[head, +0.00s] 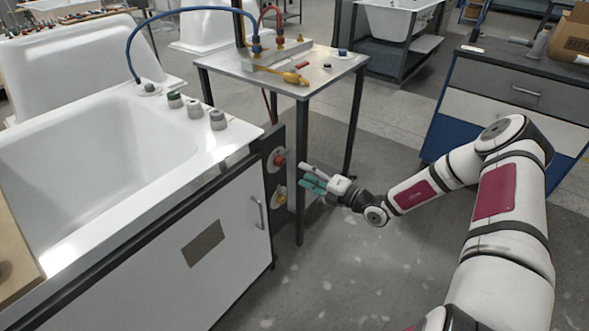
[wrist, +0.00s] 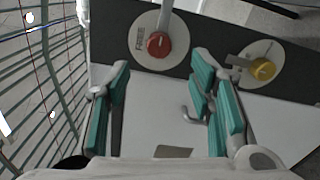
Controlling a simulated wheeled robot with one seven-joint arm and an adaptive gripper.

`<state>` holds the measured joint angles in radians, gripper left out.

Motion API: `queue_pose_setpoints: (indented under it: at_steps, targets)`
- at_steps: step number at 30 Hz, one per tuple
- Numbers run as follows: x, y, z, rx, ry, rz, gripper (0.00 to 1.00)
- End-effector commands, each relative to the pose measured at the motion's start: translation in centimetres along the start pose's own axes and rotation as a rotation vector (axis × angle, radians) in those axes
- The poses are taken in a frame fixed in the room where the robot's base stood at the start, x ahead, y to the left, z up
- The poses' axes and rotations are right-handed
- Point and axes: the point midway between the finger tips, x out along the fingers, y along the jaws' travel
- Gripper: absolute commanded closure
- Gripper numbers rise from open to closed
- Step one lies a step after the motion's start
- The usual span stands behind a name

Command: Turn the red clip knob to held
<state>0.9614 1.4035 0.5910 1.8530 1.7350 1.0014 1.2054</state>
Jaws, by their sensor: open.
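The red clip knob (head: 279,161) is on a round pale plate on the dark side strip of the tub cabinet. In the wrist view the red knob (wrist: 158,45) lies ahead of the gap between my fingers, with a grey bar running up from it. Small lettering left of it on the plate looks like "FREE"; I see no other readable mark. My gripper (wrist: 161,68) is open, with teal finger pads and nothing between them. In the head view my gripper (head: 310,180) is right of the knob and slightly lower, apart from it.
A yellow knob (wrist: 263,69) on its own plate is right of the red one in the wrist view. A metal side table (head: 240,72) with hoses stands close by, its front leg near my gripper. A cabinet door handle (head: 257,212) is nearby.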

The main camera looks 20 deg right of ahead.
Motion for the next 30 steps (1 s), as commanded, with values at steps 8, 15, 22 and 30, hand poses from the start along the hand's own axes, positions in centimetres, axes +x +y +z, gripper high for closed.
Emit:
queue_pose_setpoints:
  at_steps: [8, 15, 22, 30]
  targets:
    - [-3.2, 0.0, 0.0, 0.0, 0.0, 0.0, 0.51]
    - [-3.5, 0.0, 0.0, 0.0, 0.0, 0.001, 0.51]
    - [-3.5, 0.0, 0.0, 0.0, 0.0, 0.0, 0.51]
    - [-2.9, 2.9, -1.3, -0.142, 0.104, 0.014, 0.51]
